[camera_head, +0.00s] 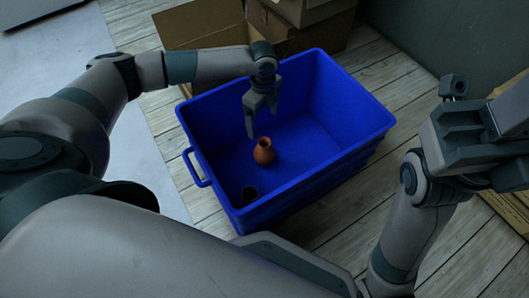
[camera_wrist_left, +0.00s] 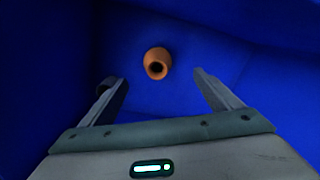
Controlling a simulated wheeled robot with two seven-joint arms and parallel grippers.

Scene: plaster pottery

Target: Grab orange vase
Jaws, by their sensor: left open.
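The orange vase (camera_head: 263,151) stands upright on the floor of the blue bin (camera_head: 352,158). In the left wrist view the vase (camera_wrist_left: 157,63) shows from above, with its dark mouth facing the camera. My left gripper (camera_head: 261,125) reaches down into the bin, just above and behind the vase. Its fingers are apart and empty. In the left wrist view the vase lies ahead of the gap between the fingertips (camera_wrist_left: 152,80), not between them. My right arm shows at the right, outside the bin; its gripper (camera_head: 465,110) does not show clearly enough to tell its state.
Cardboard boxes (camera_head: 205,25) stand behind the bin. The bin's walls surround my left gripper. The wooden floor (camera_head: 165,125) is bare left of the bin.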

